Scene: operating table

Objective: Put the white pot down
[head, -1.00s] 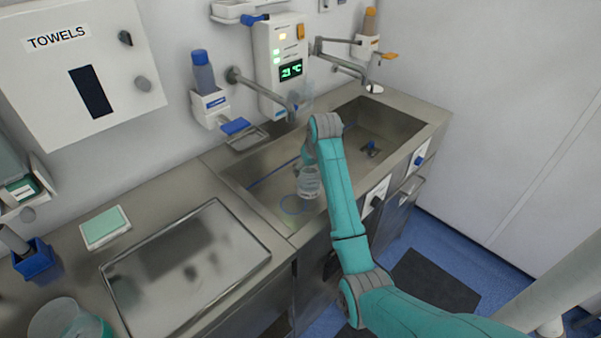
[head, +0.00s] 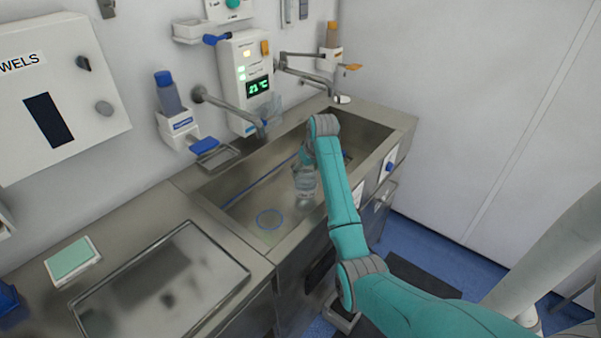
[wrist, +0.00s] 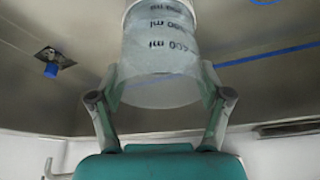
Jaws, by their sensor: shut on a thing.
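The white pot shows as a pale, see-through beaker (head: 304,183) with dark ml markings. It is over the near side of the steel sink (head: 235,185) in the head view. In the wrist view the beaker (wrist: 160,55) fills the top middle, its markings upside down. My gripper (wrist: 163,88) is shut on it, one finger on each side. In the head view my gripper is mostly hidden by my wrist. A blue ring (head: 269,218) lies on the sink floor, to the left of the beaker and apart from it. I cannot tell whether the beaker touches the sink floor.
Two taps reach over the sink, a left one (head: 235,108) and a right one (head: 310,72). A blue drain piece (wrist: 51,70) shows in the wrist view. A tray (head: 165,285) and a green sponge-like block (head: 71,260) lie on the left counter.

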